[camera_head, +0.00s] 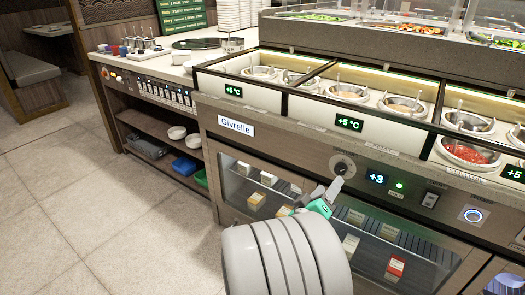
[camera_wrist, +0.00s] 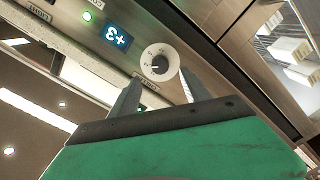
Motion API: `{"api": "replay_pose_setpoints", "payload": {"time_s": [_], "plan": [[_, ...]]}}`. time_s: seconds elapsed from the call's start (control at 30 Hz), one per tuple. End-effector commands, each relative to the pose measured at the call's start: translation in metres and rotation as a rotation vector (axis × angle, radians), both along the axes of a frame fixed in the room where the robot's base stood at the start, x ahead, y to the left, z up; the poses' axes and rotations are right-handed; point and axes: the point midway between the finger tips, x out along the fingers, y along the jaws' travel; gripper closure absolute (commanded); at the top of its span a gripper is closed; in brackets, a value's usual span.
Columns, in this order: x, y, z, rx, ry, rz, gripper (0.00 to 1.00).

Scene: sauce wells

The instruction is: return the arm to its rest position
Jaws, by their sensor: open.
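My gripper (camera_head: 328,187) is in front of the counter's front panel, just below a round control knob (camera_head: 342,165) in the head view. Its grey fingers are spread and nothing shows held between them. In the wrist view my gripper (camera_wrist: 160,77) points at the panel, with the white-rimmed knob (camera_wrist: 158,62) showing beyond and between the fingertips. I cannot tell the exact gap between fingertips and knob. My grey arm fills the bottom middle of the head view.
A glass-fronted cabinet (camera_head: 385,250) with small boxes lies below. Sauce wells (camera_head: 349,92) line the counter top. Open floor (camera_head: 90,200) lies to the left.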

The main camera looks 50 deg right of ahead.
Motion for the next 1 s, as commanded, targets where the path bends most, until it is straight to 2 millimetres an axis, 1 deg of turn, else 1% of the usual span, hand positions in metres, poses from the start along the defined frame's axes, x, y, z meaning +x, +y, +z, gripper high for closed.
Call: {"api": "replay_pose_setpoints", "payload": {"time_s": [0.07,0.17,0.2,0.27,0.3,0.37,0.4,0.43,0.47,0.5,0.53,0.57,0.6,0.67,0.7,0.8,0.9,1.0], "plan": [[0.005,0.002,0.014,0.033,-0.025,0.0,0.45],[0.025,0.012,0.041,0.158,-0.094,0.007,0.45],[0.038,0.022,0.054,0.236,-0.124,0.017,0.45],[0.062,0.043,0.071,0.376,-0.16,0.043,0.45],[0.079,0.062,0.081,0.474,-0.174,0.068,0.45],[0.103,0.097,0.097,0.619,-0.172,0.114,0.45],[0.118,0.124,0.11,0.715,-0.159,0.151,0.45],[0.127,0.145,0.121,0.786,-0.143,0.182,0.45],[0.136,0.168,0.132,0.854,-0.121,0.215,0.45],[0.144,0.199,0.147,0.939,-0.081,0.259,0.45],[0.148,0.223,0.158,0.997,-0.047,0.293,0.45],[0.151,0.246,0.171,1.051,-0.009,0.329,0.45],[0.153,0.276,0.189,1.116,0.045,0.378,0.45],[0.148,0.318,0.215,1.2,0.138,0.449,0.45],[0.143,0.343,0.231,1.243,0.201,0.492,0.45],[0.126,0.387,0.26,1.312,0.338,0.575,0.45],[0.113,0.408,0.272,1.34,0.42,0.619,0.45],[0.11,0.413,0.272,1.346,0.442,0.63,0.45]]}}
